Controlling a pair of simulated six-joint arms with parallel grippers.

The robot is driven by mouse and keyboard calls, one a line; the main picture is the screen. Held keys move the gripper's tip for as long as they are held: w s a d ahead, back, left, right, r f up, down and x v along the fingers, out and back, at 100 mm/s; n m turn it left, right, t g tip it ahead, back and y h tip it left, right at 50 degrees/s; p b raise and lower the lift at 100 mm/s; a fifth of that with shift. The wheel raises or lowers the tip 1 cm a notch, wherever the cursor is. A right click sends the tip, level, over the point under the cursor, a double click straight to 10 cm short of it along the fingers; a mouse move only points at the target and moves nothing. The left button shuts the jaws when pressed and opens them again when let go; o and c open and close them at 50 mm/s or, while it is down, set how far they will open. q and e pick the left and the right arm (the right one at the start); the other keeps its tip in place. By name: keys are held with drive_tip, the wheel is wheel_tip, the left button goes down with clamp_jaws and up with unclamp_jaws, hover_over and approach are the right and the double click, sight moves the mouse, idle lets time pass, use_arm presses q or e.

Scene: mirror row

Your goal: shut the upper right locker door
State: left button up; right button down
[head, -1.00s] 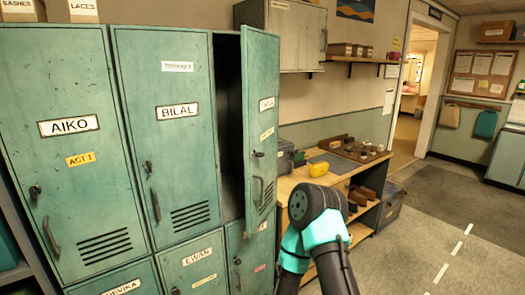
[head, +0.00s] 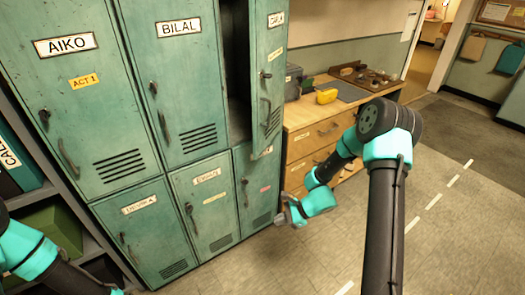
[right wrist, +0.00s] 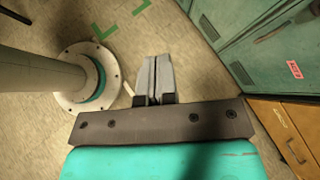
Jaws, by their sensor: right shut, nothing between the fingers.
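The upper right locker door (head: 266,85) is a green metal panel with a name plate, a lock and a long handle. It stands open, swung out toward me, with the dark locker inside (head: 235,60) showing to its left. My right gripper (head: 282,217) is shut and empty, below the door and in front of the lower lockers. In the right wrist view its fingers (right wrist: 153,75) are together with nothing between them. My left arm shows at the lower left of the head view, its gripper out of view.
The other lockers, such as AIKO (head: 70,100) and BILAL (head: 180,80), are shut. A wooden bench (head: 315,120) with drawers, bearing a yellow object (head: 327,96), stands right of the open door. The floor (head: 440,230) at the right is clear.

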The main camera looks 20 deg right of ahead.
sight(257, 148)
drive_tip(key=w+d+r+m+t, duration=0.3)
drive_tip(key=w+d+r, duration=0.3)
drive_tip(key=r, duration=0.2)
drive_tip(key=w+d+r+m+t+y, duration=0.1)
drive_tip(key=w+d+r+m+t, duration=0.3)
drive_tip(key=w+d+r+t, duration=0.2)
drive_tip(key=shift+r+t+y, duration=0.3)
drive_tip(key=shift+r, duration=0.65)
drive_tip(key=x, duration=1.4)
